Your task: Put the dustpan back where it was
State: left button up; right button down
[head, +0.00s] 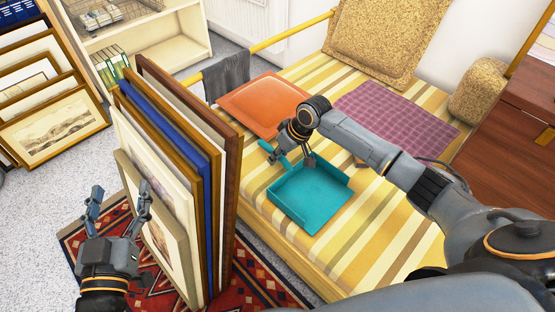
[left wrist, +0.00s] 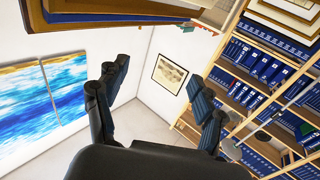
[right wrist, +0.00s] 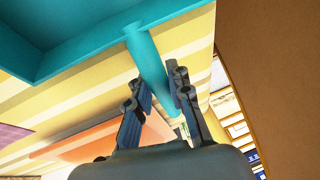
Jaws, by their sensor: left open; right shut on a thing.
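The teal dustpan (head: 312,192) is at the front edge of the striped daybed, its tray open upward. My right gripper (head: 287,152) is shut on its handle. In the right wrist view the handle (right wrist: 147,60) runs between the fingers of my right gripper (right wrist: 162,90), and part of the tray (right wrist: 60,35) shows at the top. I cannot tell whether the pan touches the cover. My left gripper (head: 118,205) is open and empty, left of the upright framed prints. Its spread fingers also show in the left wrist view (left wrist: 155,95).
Several framed prints (head: 175,180) stand upright on a patterned red rug (head: 262,285), between my two grippers. The daybed (head: 400,225) holds an orange cushion (head: 258,104) and a purple cloth (head: 395,115). A grey cloth (head: 227,76) hangs on the yellow rail. More frames (head: 50,122) lean at left.

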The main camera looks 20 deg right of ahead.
jog(key=shift+f, duration=0.45)
pick_arm(q)
jog(key=shift+d+r+t, duration=0.1)
jog(key=shift+r+t, duration=0.5)
jog(key=shift+r, duration=0.3)
pick_arm(e)
jog(key=shift+f, duration=0.1)
jog(key=c, duration=1.2)
grip_release()
pick_arm(q)
jog(key=shift+f, duration=0.1)
